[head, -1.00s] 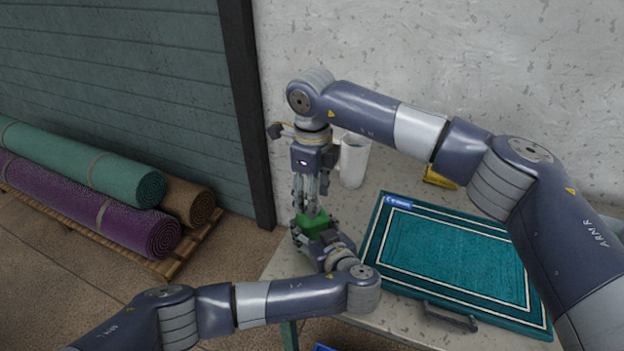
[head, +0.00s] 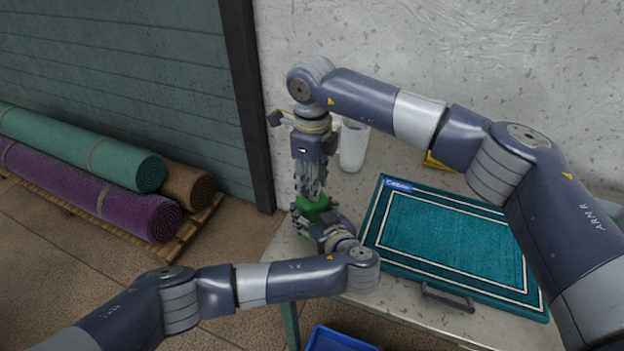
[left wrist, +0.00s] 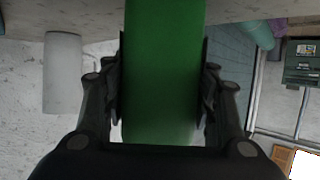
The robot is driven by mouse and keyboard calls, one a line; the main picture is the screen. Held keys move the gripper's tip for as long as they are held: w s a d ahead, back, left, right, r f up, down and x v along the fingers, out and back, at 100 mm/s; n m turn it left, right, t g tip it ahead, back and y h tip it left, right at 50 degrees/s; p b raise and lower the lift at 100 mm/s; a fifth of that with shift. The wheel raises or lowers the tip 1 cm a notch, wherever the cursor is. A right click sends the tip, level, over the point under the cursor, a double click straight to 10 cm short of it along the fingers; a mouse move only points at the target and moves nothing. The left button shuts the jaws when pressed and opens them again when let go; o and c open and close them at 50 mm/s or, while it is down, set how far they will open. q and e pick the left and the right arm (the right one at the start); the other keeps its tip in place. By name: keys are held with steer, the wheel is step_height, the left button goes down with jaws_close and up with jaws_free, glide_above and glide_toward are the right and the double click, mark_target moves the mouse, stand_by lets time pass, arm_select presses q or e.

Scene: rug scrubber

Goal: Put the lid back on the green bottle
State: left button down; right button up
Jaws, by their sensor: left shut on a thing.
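The green bottle (head: 313,207) stands at the left end of the table. In the left wrist view the bottle (left wrist: 162,75) fills the middle, with a finger against each side. My left gripper (head: 308,229) is shut on it. My right gripper (head: 313,193) points down from directly above the bottle, its fingertips at or very near the bottle's top. Its fingers look close together, but whether they hold something is unclear. I cannot make out the lid; the right fingers cover that spot.
A teal framed board (head: 450,244) with a dark handle covers much of the table. A yellow item (head: 437,163) lies behind it. A blue bin (head: 340,341) is below the front edge. Rolled rugs (head: 85,195) lie at left.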

steer(key=o, duration=0.4)
steer(key=shift+o, duration=0.2)
step_height(320, 180, up, 12)
stand_by(0.4)
arm_select(q)
steer(key=c, duration=0.6)
jaws_free()
steer(key=shift+o, duration=0.2)
